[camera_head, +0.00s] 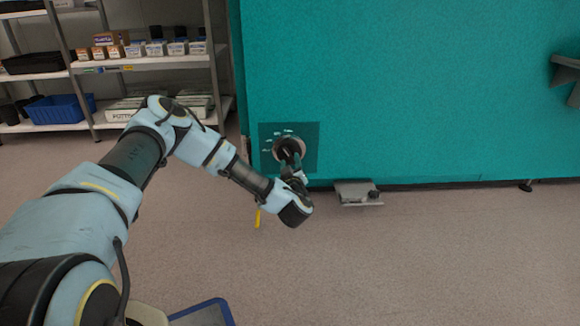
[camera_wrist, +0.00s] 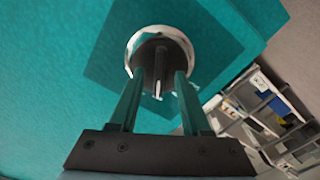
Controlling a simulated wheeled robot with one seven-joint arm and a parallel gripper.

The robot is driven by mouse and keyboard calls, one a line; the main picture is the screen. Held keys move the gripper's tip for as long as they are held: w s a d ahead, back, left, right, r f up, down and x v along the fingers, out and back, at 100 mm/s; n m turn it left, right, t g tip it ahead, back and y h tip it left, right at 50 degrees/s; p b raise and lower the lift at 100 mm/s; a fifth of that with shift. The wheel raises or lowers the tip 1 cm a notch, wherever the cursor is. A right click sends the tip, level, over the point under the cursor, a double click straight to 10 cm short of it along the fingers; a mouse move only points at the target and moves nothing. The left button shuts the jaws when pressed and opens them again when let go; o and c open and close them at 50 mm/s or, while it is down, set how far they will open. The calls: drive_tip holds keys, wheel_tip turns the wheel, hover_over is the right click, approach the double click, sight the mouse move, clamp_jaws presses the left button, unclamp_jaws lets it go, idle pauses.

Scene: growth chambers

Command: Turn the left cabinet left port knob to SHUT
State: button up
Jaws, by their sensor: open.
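The port knob (camera_head: 288,148) sits on a dark teal square plate (camera_head: 308,132) low on the left part of the teal cabinet (camera_head: 400,90). Small white labels arc above and to the left of the knob; I cannot read them. In the wrist view the knob (camera_wrist: 158,60) has a pale round rim and a dark raised grip bar. My gripper (camera_head: 293,163) is at the knob. In the wrist view my gripper (camera_wrist: 157,88) is open, with one finger on each side of the grip bar. I cannot tell whether the fingers touch it.
Metal shelving (camera_head: 140,66) with boxes and a blue bin (camera_head: 58,109) stands left of the cabinet. A small grey pedal-like plate (camera_head: 357,193) juts out below the cabinet, right of my gripper. A grey bracket (camera_head: 566,72) is at the right.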

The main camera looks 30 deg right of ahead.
drive_tip(key=shift+w+d, duration=0.3)
drive_tip(key=shift+w, duration=0.3)
clamp_jaws()
